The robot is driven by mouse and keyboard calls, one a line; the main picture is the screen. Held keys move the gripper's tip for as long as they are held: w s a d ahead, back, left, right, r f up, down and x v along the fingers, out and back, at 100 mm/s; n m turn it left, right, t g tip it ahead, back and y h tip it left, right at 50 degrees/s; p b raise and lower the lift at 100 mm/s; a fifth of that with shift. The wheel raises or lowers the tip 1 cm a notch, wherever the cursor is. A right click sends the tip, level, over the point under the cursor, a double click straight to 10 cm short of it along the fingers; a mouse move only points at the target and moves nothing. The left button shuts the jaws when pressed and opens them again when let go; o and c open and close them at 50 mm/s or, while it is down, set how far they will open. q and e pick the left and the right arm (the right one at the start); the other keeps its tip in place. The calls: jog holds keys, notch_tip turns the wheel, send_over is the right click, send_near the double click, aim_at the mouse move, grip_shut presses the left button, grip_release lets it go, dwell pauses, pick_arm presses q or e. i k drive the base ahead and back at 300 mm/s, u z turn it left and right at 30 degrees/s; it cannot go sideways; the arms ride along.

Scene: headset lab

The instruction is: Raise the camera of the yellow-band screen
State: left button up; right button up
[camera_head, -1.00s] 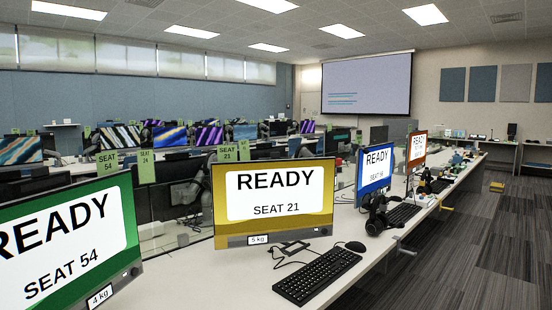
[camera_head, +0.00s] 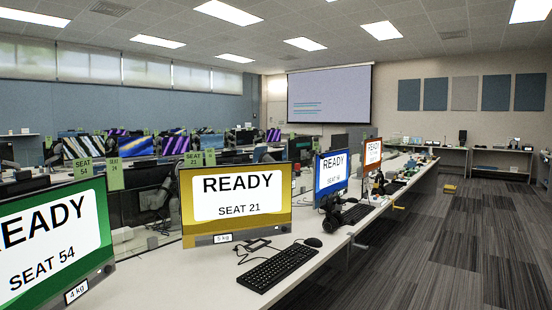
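The yellow-band screen (camera_head: 236,203) stands on the near desk left of the middle of the view. It reads READY, SEAT 21, and a 5 kg tag (camera_head: 223,238) sits on its lower edge. I cannot make out a camera on its top edge. A green label reading SEAT 21 shows just behind that edge. Neither of my grippers is in view.
A green-band screen (camera_head: 55,246) stands at the near left, and a blue-band (camera_head: 331,172) and an orange-band screen (camera_head: 372,155) stand farther right. The carpeted floor (camera_head: 450,250) at right is open.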

aim_at(236, 161)
jog(key=z, duration=0.95)
jog(key=i, duration=1.85)
jog(key=u, duration=0.4)
jog(key=i, duration=1.25)
jog(key=u, duration=1.15)
